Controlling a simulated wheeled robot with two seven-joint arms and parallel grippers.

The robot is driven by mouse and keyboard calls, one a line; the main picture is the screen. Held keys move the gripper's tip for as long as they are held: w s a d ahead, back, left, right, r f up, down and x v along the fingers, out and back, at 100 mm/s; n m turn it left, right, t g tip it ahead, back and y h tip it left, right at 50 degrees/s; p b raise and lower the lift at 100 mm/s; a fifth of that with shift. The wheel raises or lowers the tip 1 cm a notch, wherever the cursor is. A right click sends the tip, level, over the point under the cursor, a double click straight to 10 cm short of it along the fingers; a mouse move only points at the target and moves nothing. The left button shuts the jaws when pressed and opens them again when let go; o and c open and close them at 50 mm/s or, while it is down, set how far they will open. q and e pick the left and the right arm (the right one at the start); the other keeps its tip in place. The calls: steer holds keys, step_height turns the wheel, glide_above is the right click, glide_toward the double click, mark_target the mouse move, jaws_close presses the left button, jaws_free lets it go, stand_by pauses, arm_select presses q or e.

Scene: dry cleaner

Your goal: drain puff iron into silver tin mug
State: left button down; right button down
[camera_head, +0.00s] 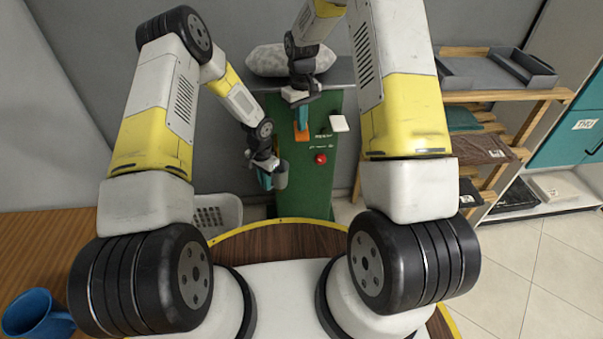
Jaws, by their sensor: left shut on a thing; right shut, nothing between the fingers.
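The puff iron stands ahead of me, with a green front panel (312,185) and a pale padded top (280,60). The panel carries an orange part (301,135), a white square piece (339,123) and a red knob (320,158). My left gripper (267,180) is shut on the silver tin mug (281,175), in front of the panel's left edge. The mug's inside cannot be seen. My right gripper (303,116) is shut and empty, pointing down right at the orange part. Whether it touches that part cannot be told.
A pale basket (217,212) stands on the floor left of the panel. A blue mug (36,315) is on the wooden table (40,240) at left. At right, a wooden shelf (520,97) holds a grey tray (480,75) and folded cloths. The tiled floor at right is clear.

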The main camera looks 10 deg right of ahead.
stand_by(0.4)
step_height(320, 180, up, 7)
stand_by(0.8)
step_height(320, 180, up, 12)
stand_by(0.6)
stand_by(0.6)
arm_select(q)
steer(key=s+f, duration=0.1)
steer(key=s, duration=0.9)
stand_by(0.9)
stand_by(0.3)
